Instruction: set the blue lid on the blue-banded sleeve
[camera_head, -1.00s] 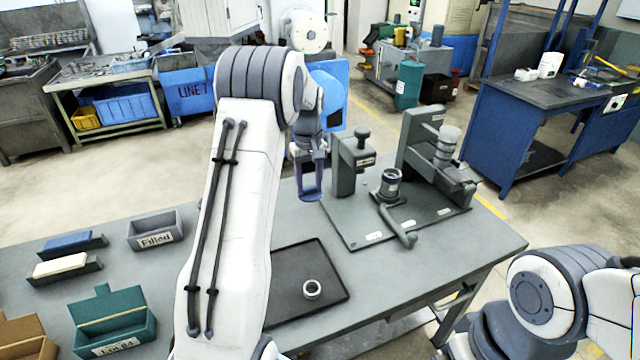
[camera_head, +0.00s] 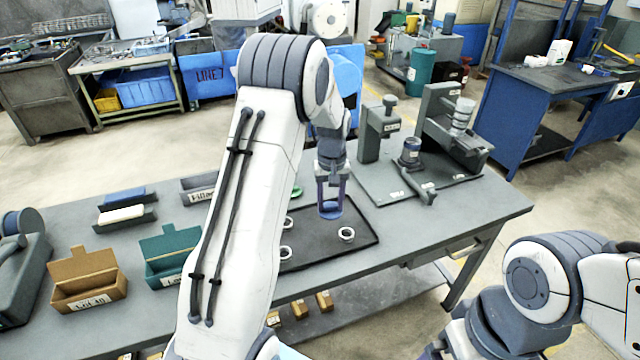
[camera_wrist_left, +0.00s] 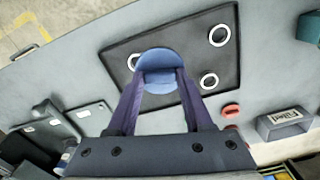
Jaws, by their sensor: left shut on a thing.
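My left gripper (camera_head: 330,212) is shut on the blue lid (camera_wrist_left: 159,64), a round blue piece between the fingertips. In the head view the lid (camera_head: 331,207) is over the far part of the black tray (camera_head: 312,258); whether it touches the tray is unclear. White rings lie on the tray, one at the right (camera_head: 346,234) and two at the left (camera_head: 285,252); I make out no coloured bands on them. My right gripper is out of view.
The grey fixture base (camera_head: 445,187) carries upright blocks (camera_head: 378,135) and a handle (camera_head: 424,195). Teal (camera_head: 172,256) and brown (camera_head: 88,284) bins stand at the left. Red pieces (camera_wrist_left: 230,111) lie beside the tray. The table's front right is clear.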

